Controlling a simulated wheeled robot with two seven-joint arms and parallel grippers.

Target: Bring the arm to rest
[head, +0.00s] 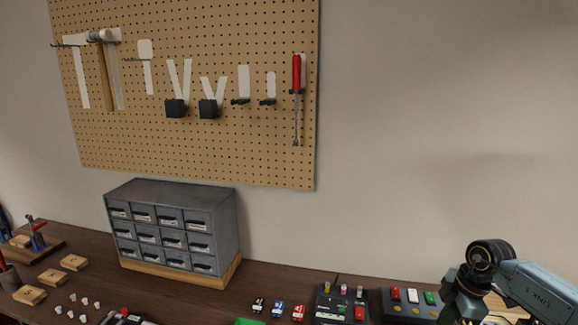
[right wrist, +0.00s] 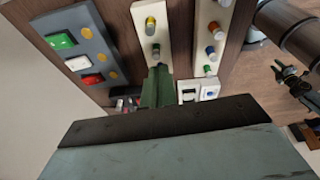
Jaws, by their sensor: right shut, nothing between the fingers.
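My right arm comes in at the lower right of the head view, over the right end of the bench; its fingertips do not show there. In the right wrist view my right gripper (right wrist: 158,88) is shut and empty, seen past the large grey-green housing in front of the camera. It is near a pale strip with coloured knobs (right wrist: 151,24); whether it touches anything I cannot tell. My left gripper is not in view.
A dark bench (head: 268,283) carries a grey drawer cabinet (head: 168,228), wooden blocks (head: 74,262) and small coloured pedals. A control box (head: 412,304) with red, white and green switches is beside my right arm. A pegboard (head: 215,140) holds a hammer (head: 103,70) and a red-handled screwdriver (head: 296,75).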

